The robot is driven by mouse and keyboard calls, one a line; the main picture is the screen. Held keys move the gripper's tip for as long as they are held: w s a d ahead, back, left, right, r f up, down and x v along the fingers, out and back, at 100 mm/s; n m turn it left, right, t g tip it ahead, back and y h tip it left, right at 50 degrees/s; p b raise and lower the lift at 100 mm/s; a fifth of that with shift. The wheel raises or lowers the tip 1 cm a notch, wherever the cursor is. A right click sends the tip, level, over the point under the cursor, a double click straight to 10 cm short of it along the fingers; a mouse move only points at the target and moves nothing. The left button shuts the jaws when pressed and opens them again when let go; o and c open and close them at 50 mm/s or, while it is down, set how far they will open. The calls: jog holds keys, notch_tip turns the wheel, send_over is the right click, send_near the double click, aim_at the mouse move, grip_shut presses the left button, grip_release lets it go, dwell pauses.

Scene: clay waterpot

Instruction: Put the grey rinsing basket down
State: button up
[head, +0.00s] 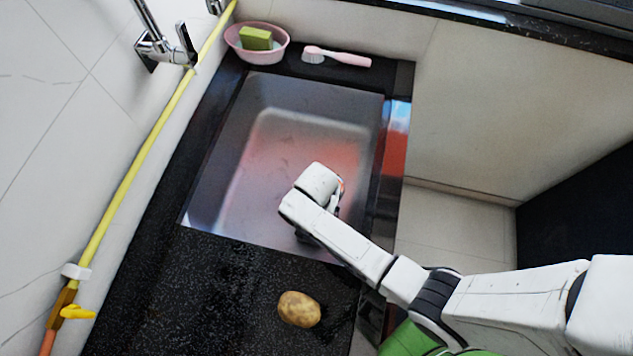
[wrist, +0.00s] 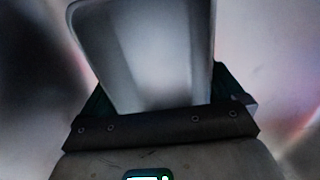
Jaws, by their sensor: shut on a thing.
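The grey rinsing basket (wrist: 150,50) fills the top middle of the wrist view as a smooth, pale grey, tapering surface. My gripper (wrist: 162,100) is shut on it, with dark finger parts showing at both sides of its lower end. In the head view my arm's end is over the lower right part of the metal sink (head: 215,200). My arm hides the gripper's fingers and the basket there. I cannot tell whether the basket touches the sink's bottom.
A potato (head: 299,309) lies on the black speckled counter (head: 200,290) in front of the sink. A pink bowl (head: 240,52) with a green sponge (head: 256,38) and a pink brush (head: 336,56) are at the back. A tap (head: 165,48) and yellow hose (head: 135,165) are left.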

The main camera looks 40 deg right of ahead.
jog(key=shift+f, duration=0.1)
jog(key=o, duration=0.8)
notch_tip(320, 180, up, 12)
jog(key=p, duration=0.1)
